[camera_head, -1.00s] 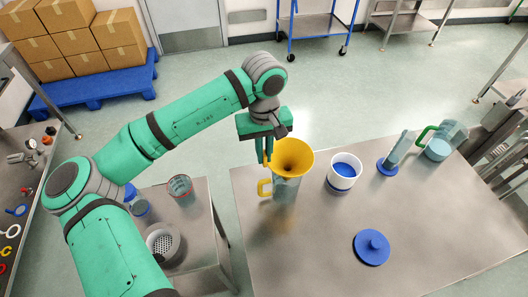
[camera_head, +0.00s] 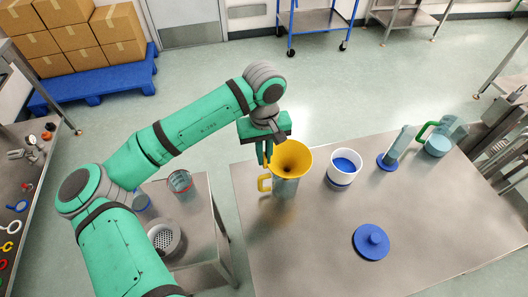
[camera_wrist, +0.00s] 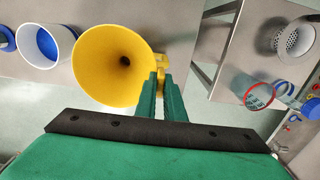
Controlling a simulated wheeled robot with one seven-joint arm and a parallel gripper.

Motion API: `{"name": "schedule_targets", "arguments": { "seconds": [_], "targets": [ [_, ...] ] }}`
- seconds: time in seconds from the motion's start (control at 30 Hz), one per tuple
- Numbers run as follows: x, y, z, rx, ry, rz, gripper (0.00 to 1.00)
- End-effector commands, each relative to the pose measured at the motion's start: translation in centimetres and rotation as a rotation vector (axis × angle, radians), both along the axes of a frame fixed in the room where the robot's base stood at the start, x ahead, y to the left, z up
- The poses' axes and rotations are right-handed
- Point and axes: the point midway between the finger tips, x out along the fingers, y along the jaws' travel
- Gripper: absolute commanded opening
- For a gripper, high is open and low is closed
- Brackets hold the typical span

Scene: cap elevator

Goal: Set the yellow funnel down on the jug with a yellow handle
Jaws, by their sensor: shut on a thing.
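The yellow funnel (camera_head: 293,158) is upright with its wide mouth up, over the clear jug with a yellow handle (camera_head: 284,187) on the steel table. The jug's yellow handle (camera_head: 264,183) points left. My gripper (camera_head: 265,155) is at the funnel's left side, fingers pointing down and shut on its rim or tab. In the wrist view the funnel (camera_wrist: 112,62) hides most of the jug, and my fingers (camera_wrist: 163,88) meet its edge. I cannot tell whether the funnel's cone rests on the jug's rim or hangs just above it.
A white tub with blue contents (camera_head: 343,168) stands close right of the jug. Farther right are a clear cylinder on a blue base (camera_head: 392,155) and a green-handled jug (camera_head: 440,140). A blue lid (camera_head: 371,242) lies in front. The table's front left is clear.

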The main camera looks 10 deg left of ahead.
Motion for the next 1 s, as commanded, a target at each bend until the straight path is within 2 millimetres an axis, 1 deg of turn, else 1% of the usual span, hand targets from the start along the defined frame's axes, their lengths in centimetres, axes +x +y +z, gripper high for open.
{"name": "schedule_targets", "arguments": {
  "seconds": [0.3,0.77,1.0],
  "targets": [
    [0.0,0.0,-1.1,0.000,0.000,0.001,0.00],
    [0.0,0.0,-1.2,0.000,0.000,0.001,0.00],
    [0.0,0.0,-1.6,0.000,-0.001,0.001,0.00]
  ]
}}
